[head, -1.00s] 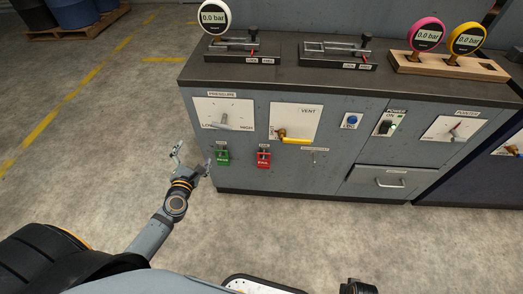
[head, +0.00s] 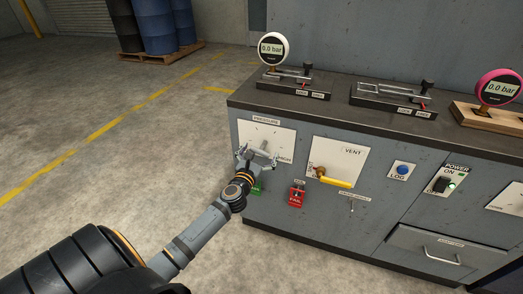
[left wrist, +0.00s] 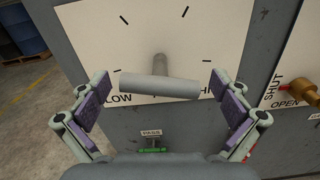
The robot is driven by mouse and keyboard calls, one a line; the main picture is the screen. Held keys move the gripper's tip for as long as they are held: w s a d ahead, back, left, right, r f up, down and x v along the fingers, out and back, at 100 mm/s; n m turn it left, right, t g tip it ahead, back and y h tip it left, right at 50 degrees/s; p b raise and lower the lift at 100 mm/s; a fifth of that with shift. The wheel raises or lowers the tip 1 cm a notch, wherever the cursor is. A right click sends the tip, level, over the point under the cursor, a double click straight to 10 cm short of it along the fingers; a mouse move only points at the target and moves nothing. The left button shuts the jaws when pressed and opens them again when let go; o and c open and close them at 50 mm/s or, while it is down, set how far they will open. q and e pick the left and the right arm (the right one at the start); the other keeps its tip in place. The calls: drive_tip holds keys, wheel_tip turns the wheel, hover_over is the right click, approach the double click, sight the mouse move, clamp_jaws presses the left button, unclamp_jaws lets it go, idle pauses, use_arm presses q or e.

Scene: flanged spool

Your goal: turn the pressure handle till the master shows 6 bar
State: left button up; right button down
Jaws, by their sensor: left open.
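The grey pressure handle (left wrist: 160,87) is a T-shaped bar on a white plate (head: 275,132) marked PRESSURE, with dial ticks and LOW at the left. In the left wrist view the bar lies nearly level, slightly tilted. My left gripper (head: 258,157) is open in front of it, with its purple-padded fingers to either side of the bar and apart from it. In the head view the gripper partly hides the handle. The white round gauge (head: 272,48) on the bench top reads 0.0 bar. My right gripper is out of view.
Right of the plate are the yellow VENT lever (head: 333,181), a blue LOG button (head: 402,170) and the POWER switch (head: 441,184). A pink gauge (head: 498,87) reads 0.0 bar. Floor to the left is clear.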

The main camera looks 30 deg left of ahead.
use_arm(q)
drive_tip(key=shift+w+a, duration=0.15)
drive_tip(key=shift+w, duration=0.35)
drive_tip(key=c, duration=1)
